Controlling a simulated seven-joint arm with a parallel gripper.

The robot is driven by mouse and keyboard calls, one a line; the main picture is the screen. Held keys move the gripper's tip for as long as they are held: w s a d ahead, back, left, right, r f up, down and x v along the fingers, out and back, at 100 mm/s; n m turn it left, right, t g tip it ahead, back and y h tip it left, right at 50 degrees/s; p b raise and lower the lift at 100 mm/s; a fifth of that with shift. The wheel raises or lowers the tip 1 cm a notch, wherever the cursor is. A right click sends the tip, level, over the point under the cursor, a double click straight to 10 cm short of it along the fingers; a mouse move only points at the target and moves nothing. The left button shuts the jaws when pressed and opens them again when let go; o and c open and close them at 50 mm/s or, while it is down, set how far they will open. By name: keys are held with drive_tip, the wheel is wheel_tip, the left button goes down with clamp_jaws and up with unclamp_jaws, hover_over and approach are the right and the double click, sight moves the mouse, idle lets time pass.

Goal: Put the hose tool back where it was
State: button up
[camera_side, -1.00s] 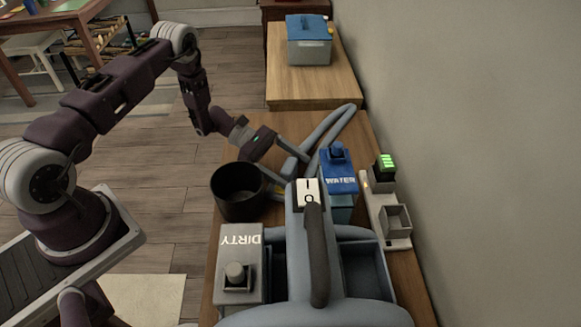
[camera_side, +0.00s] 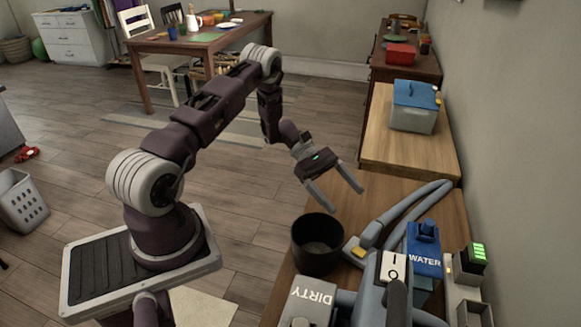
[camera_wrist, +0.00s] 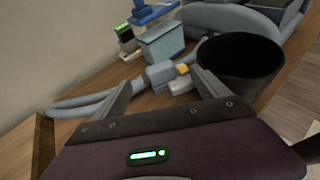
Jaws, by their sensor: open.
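The hose tool (camera_side: 368,236) is a grey hose end with a yellow button, lying beside the black pot and the grey cleaning machine (camera_side: 398,300). Its hose (camera_side: 425,200) loops back along the table's right side. In the wrist view the hose tool (camera_wrist: 160,75) shows beyond my fingers. Whether it sits in a holder I cannot tell. My gripper (camera_side: 347,200) is open and empty, above and behind the tool, apart from it. It also shows in the wrist view (camera_wrist: 162,77).
The black pot (camera_side: 309,262) stands left of the tool. The blue-topped WATER tank (camera_side: 425,258), DIRTY tank (camera_side: 308,303) and a device with a green display (camera_side: 475,253) crowd the front. A blue-lidded box (camera_side: 413,110) stands on a farther table (camera_side: 395,150).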

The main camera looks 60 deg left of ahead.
drive_tip(key=s+d+r+m+g+y, duration=0.1)
drive_tip(key=s+d+r+m+y, duration=0.15)
drive_tip(key=r, duration=0.45)
drive_tip(key=s+d+r+m+g+y, duration=0.1)
drive_tip(key=s+d+r+m+g, duration=0.1)
drive_tip(key=s+d+r+m, duration=0.3)
drive_tip(key=d+r+m+g+y, duration=0.1)
drive_tip(key=r+m+y, duration=0.1)
drive_tip(key=r, duration=0.6)
drive_tip(key=s+r+m+t+y, duration=0.3)
drive_tip(key=s+r+m+y, duration=0.1)
drive_tip(key=s, duration=0.5)
drive_tip(key=s+r+m+t+y, duration=0.3)
drive_tip(key=s+m, duration=0.3)
drive_tip(key=s, duration=0.3)
drive_tip(key=shift+s+d+r+y, duration=0.25)
drive_tip(key=shift+s+r+y, duration=0.15)
drive_tip(key=shift+y, duration=0.05)
drive_tip(key=shift+m, duration=0.25)
